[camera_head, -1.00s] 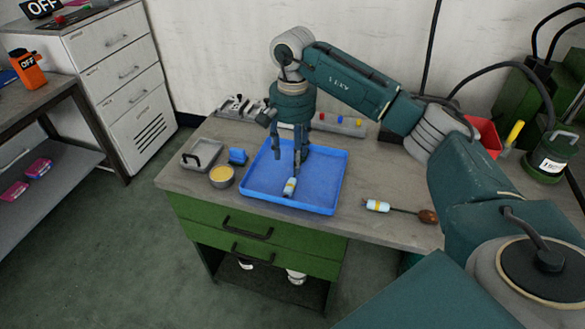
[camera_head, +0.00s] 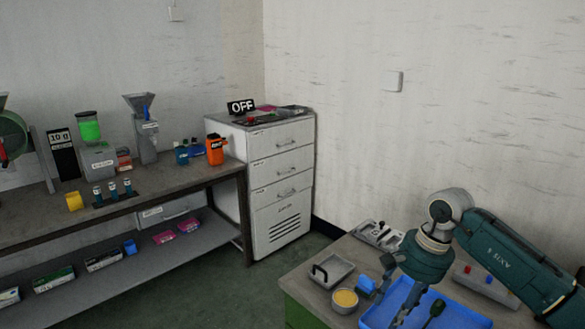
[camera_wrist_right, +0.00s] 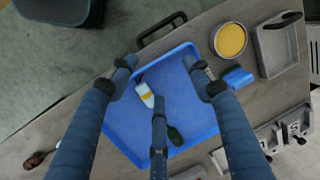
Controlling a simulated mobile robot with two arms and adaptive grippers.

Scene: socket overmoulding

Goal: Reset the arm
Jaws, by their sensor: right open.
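My right gripper (camera_head: 412,296) is over the blue tray (camera_head: 468,314) at the bottom right of the head view. In the right wrist view the gripper (camera_wrist_right: 160,78) has its three fingers spread apart, with nothing held between them. Below them a white-tipped tool (camera_wrist_right: 145,94) lies in the tray (camera_wrist_right: 125,128). A dark green part (camera_wrist_right: 175,136), apparently its handle, shows beyond the middle finger, which hides the part between. My left gripper is in neither view.
A grey dish (camera_head: 331,270) and a round cup of yellow material (camera_head: 345,299) stand left of the tray, with a small blue block (camera_head: 366,285) near it. A white drawer cabinet (camera_head: 280,180) and a long bench (camera_head: 150,195) with machines stand to the left.

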